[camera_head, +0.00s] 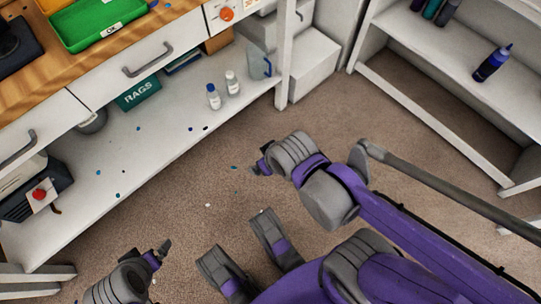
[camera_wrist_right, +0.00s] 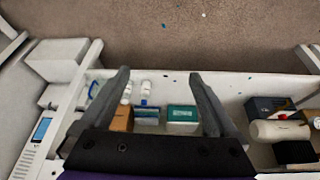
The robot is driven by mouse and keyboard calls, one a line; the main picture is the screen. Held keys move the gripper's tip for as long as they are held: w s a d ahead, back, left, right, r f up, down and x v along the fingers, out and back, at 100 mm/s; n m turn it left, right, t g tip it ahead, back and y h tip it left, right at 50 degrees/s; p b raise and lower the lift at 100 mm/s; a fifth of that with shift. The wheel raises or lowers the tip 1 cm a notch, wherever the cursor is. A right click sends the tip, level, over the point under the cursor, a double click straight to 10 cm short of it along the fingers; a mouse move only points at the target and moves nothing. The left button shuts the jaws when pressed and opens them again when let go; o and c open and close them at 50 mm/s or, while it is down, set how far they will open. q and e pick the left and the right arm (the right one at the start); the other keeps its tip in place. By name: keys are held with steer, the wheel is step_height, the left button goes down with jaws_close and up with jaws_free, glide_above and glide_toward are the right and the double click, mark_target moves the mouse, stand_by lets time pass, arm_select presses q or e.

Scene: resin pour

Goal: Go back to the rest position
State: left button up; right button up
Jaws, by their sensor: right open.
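My right gripper (camera_head: 262,164) hangs over the carpet in the head view, in front of the workbench's lower shelf. In the right wrist view its two fingers (camera_wrist_right: 162,78) are spread apart with nothing between them. My left gripper (camera_head: 158,252) is at the bottom left of the head view, over the carpet near the shelf's front edge. Its fingers are small and seen edge-on, so I cannot tell whether they are apart. I see nothing hanging from either gripper.
The workbench's lower shelf (camera_head: 160,150) holds two white bottles (camera_head: 222,91), a green rags box (camera_head: 138,93) and a clear jug (camera_head: 259,62). A green tray (camera_head: 117,33) sits on top. A shelf unit (camera_head: 420,45) with a dark bottle (camera_head: 491,64) stands right. Carpet (camera_head: 400,140) lies between.

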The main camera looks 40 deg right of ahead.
steer(key=shift+s+a+f+g, duration=0.15)
steer(key=shift+s+a+f, duration=0.05)
steer(key=shift+s, duration=0.45)
steer(key=shift+s+a+f+g, duration=0.15)
steer(key=shift+s, duration=0.45)
steer(key=shift+r, duration=0.1)
arm_select(q)
step_height(320, 180, up, 29)
steer(key=t+p, duration=0.1)
steer(key=p, duration=2.5)
steer(key=shift+f, duration=0.2)
arm_select(e)
step_height(320, 180, up, 28)
steer(key=t, duration=0.1)
steer(key=shift+r, duration=0.25)
arm_select(q)
steer(key=shift+w, duration=0.15)
arm_select(e)
steer(key=shift+w, duration=0.15)
